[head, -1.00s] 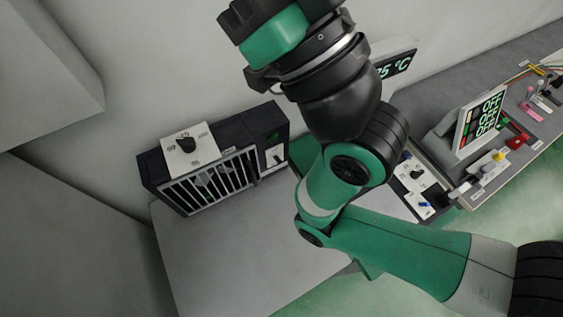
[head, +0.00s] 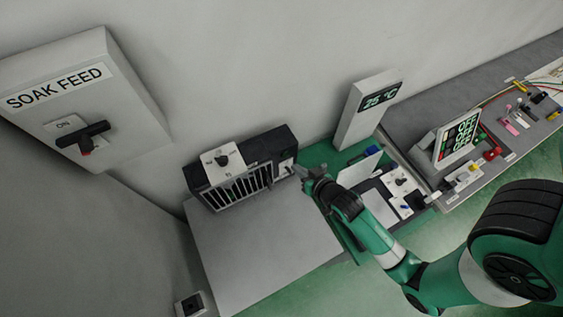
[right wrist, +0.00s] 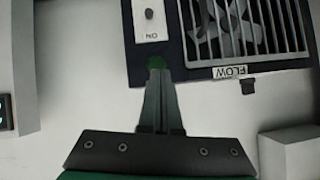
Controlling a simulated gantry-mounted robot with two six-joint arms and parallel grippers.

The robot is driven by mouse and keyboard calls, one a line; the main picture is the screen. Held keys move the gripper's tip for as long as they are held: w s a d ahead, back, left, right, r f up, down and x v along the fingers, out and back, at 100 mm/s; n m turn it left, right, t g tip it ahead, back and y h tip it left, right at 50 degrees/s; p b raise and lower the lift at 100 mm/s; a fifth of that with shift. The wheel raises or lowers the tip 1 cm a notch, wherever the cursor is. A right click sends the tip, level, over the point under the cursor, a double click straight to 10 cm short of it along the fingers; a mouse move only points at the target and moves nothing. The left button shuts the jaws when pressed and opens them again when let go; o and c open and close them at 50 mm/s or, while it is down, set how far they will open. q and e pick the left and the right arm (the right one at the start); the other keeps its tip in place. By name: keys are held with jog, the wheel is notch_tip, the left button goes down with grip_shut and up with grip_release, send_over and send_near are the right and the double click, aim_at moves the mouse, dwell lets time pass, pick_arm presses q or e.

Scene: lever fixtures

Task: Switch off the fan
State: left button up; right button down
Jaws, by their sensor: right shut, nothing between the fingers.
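The fan is a black box with a barred grille (head: 240,190) on a grey table against the wall. Its switch plate (head: 286,168) is at the right end of its front. In the right wrist view the white plate (right wrist: 150,24) shows upside down, with a small dark toggle (right wrist: 149,14) and an "ON" label. A dark green lamp (right wrist: 157,62) sits beside the plate. My right gripper (head: 301,172) is shut and empty close to the fan's right end. In the right wrist view its fingertips (right wrist: 158,74) overlap the lamp's edge; contact cannot be told. My left gripper is not in view.
A white dial plate (head: 222,160) sits on the fan's top. A "SOAK FEED" wall box (head: 135,110) with a black handle is at left. A "25 °C" display (head: 368,105) stands right of the fan. The grey table (head: 255,250) in front is clear.

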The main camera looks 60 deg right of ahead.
aim_at(288, 170)
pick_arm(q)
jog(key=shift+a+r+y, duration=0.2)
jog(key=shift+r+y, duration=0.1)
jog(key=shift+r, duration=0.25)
pick_arm(e)
jog(key=shift+g, duration=0.5)
jog(key=s+f, duration=0.2)
jog(key=s, duration=0.1)
jog(key=shift+s+a+f, duration=0.2)
jog(key=shift+a, duration=0.2)
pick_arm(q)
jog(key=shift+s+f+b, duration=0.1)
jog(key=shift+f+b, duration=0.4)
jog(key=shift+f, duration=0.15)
pick_arm(e)
jog(key=x, duration=1)
jog(key=shift+a, duration=0.1)
